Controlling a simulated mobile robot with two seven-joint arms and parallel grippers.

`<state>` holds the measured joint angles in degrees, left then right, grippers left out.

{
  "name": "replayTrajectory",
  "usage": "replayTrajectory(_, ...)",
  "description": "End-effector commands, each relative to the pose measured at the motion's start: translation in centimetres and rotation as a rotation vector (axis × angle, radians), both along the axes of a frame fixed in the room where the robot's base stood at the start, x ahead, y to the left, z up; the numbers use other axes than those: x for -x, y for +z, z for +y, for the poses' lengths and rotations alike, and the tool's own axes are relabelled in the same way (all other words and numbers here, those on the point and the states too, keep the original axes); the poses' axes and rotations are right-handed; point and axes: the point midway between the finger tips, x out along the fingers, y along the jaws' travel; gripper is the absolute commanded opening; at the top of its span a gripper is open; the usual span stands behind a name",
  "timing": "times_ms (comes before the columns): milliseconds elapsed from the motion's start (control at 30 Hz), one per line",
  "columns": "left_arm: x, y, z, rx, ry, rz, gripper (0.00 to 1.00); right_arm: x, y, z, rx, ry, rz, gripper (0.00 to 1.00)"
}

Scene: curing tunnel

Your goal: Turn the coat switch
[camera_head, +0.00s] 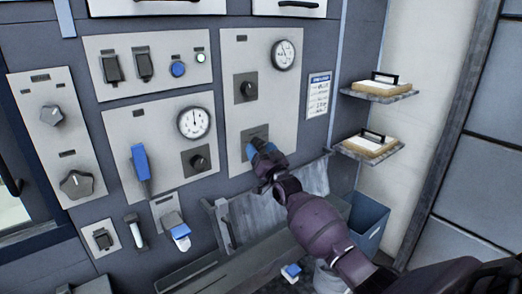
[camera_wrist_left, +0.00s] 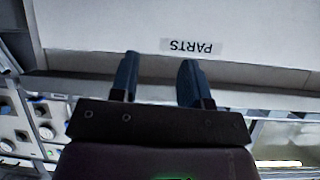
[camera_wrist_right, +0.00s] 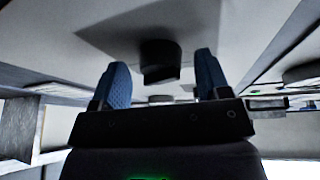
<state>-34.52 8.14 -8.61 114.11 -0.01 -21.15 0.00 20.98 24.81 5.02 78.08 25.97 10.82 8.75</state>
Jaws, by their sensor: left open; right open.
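My right gripper (camera_head: 260,150) is at the lower switch plate (camera_head: 254,133) on the tall right panel (camera_head: 233,60). In the right wrist view, a dark knob (camera_wrist_right: 159,58) stands out from the panel between the blue fingers of my open right gripper (camera_wrist_right: 163,72). The gap on both sides shows no clear grip. In the head view the gripper hides this knob. I cannot read which label says coat. My left gripper (camera_wrist_left: 160,64) is open and empty in the left wrist view, in front of a pale surface marked PARTS (camera_wrist_left: 191,47); it is outside the head view.
Another dark knob (camera_head: 247,88) and a gauge (camera_head: 284,55) sit above on the same panel. Left of it are a second gauge (camera_head: 194,122), a blue-handled lever (camera_head: 140,162) and rotary knobs (camera_head: 76,184). A grey trough (camera_head: 300,183) and a blue bin (camera_head: 368,222) are below.

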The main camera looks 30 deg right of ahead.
Motion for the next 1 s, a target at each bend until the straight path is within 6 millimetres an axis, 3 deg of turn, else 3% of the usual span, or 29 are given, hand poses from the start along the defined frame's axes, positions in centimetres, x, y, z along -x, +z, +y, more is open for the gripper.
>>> replayTrajectory(267, -0.08, -0.07, 0.02, -0.001, -0.001, 0.0, 0.43, -0.09, 0.03, 0.02, 0.0, 0.0, 0.0, 0.7)
replayTrajectory(500, -0.07, -0.1, 0.04, -0.001, -0.001, 0.0, 0.43, -0.08, 0.03, 0.03, 0.0, 0.0, 0.0, 0.33)
replayTrajectory(600, -0.07, -0.1, 0.04, -0.001, -0.001, 0.0, 0.43, -0.08, 0.03, 0.03, 0.0, 0.0, 0.0, 0.22)
replayTrajectory(1000, -0.03, -0.94, 0.03, -0.001, 0.0, 0.001, 0.43, -0.09, -0.16, -0.12, 0.099, 0.0, -0.007, 0.21)
